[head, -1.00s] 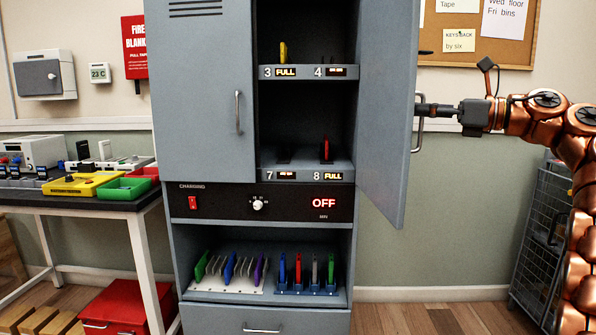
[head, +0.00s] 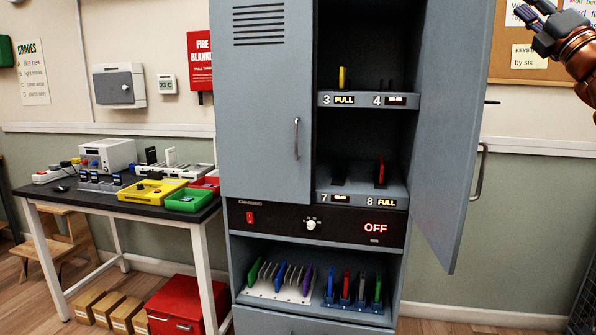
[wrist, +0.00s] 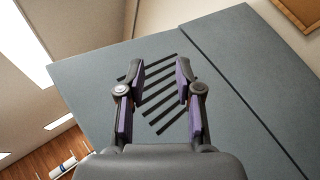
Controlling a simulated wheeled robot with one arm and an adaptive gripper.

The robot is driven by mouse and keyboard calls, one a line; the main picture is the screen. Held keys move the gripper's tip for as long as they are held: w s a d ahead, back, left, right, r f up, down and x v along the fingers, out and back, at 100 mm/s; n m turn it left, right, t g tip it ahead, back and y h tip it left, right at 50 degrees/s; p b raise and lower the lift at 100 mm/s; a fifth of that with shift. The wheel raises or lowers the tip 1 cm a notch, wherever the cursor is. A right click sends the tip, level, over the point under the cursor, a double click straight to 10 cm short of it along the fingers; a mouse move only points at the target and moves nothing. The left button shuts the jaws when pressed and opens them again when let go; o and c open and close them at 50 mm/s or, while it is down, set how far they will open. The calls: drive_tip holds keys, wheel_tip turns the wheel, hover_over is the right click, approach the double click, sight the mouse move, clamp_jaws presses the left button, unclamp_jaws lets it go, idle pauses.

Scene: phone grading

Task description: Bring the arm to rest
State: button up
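My gripper (head: 539,27) is at the top right of the head view, raised in front of the pinboard and clear of the cabinet door handle. In the wrist view my gripper (wrist: 159,84) is open, with nothing between its purple-padded fingers. Beyond the fingers the grey cabinet front (wrist: 98,92) with its slanted black vents fills much of the wrist view. The open cabinet door (head: 447,140) stands swung out to the right, with its handle (head: 479,172) on the outer side.
The charging cabinet (head: 262,110) has its left door shut and lit displays inside; its panel reads OFF. A lower shelf holds several coloured phones in racks. A table (head: 100,200) with yellow and green trays stands at left.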

drive_tip(key=w+d+f+m+g+h+p, duration=0.1)
drive_tip(key=d+f+m+g+h+p, duration=0.2)
drive_tip(key=m+h, duration=0.65)
drive_tip(key=w+d+f+m+g+h+p, duration=0.1)
drive_tip(key=f+m+g+h+p, duration=0.25)
drive_tip(key=m+h+p, duration=0.6)
drive_tip(key=s+a+f+m+g+y+p, duration=0.1)
drive_tip(key=s+a+f+m+g+y, duration=0.25)
drive_tip(key=f, duration=0.55)
drive_tip(key=s+a+f+m+g+y+p, duration=0.1)
drive_tip(key=s+a+f+m+g+y, duration=0.1)
drive_tip(key=s+a+f+m+g, duration=0.45)
drive_tip(key=s+a+f+g+y+p, duration=0.45)
drive_tip(key=s+a+f, duration=0.55)
drive_tip(key=s+f, duration=0.35)
drive_tip(key=s+a+f+g+p, duration=0.1)
drive_tip(key=s+a+f+g, duration=0.1)
drive_tip(key=s, duration=0.5)
drive_tip(key=s+a+f+g+y+p, duration=0.1)
drive_tip(key=s+a+g+p, duration=0.1)
drive_tip(key=s+a, duration=0.2)
drive_tip(key=s+a+f+g+p, duration=0.1)
drive_tip(key=s+a, duration=0.3)
drive_tip(key=s, duration=0.5)
drive_tip(key=shift+s+f+g+y+p, duration=0.3)
drive_tip(key=shift+s+f+g+y, duration=0.1)
drive_tip(key=shift+f, duration=0.45)
drive_tip(key=shift+a, duration=0.15)
